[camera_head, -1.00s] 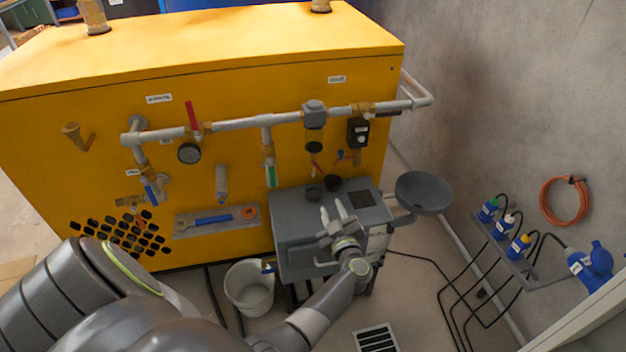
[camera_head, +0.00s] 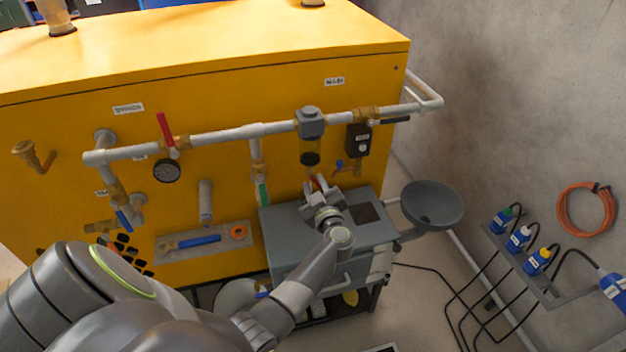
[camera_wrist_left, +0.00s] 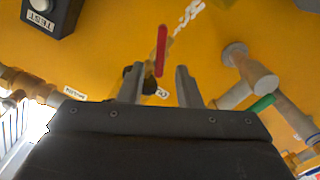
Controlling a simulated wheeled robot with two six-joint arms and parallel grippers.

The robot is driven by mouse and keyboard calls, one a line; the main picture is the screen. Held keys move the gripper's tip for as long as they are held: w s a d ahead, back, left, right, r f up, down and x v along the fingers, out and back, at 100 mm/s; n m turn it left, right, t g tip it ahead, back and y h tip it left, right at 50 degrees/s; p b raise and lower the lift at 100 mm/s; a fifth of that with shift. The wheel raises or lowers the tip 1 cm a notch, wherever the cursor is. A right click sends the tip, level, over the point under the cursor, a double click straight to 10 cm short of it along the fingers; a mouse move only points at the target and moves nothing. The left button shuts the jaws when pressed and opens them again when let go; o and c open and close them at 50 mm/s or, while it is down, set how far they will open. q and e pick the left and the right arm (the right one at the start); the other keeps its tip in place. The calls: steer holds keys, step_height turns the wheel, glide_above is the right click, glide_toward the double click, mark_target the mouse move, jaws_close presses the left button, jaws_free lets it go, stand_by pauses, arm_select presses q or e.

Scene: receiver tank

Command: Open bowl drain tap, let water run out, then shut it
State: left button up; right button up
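The filter bowl (camera_head: 310,157) hangs under a grey housing (camera_head: 310,122) on the pipe across the yellow tank. The drain tap's red lever (camera_head: 314,182) shows just below the bowl, partly hidden by my left gripper (camera_head: 318,187). In the left wrist view the red lever (camera_wrist_left: 161,50) stands in the gap between the two fingertips of my left gripper (camera_wrist_left: 160,72). The fingers are apart, with clear space on both sides of the lever. I cannot tell how deep the lever sits between them. My right gripper is not in view. I see no running water.
A grey cabinet (camera_head: 285,222) stands below the tap, with a dark funnel (camera_head: 432,203) at its right. A black box (camera_head: 358,138) and a green-handled valve (camera_head: 262,194) flank the bowl. A white bucket (camera_head: 236,294) is partly hidden behind my left arm.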

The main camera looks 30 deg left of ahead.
arm_select(q)
steer(key=shift+w+a, duration=0.3)
steer(key=shift+r, duration=0.1)
jaws_close()
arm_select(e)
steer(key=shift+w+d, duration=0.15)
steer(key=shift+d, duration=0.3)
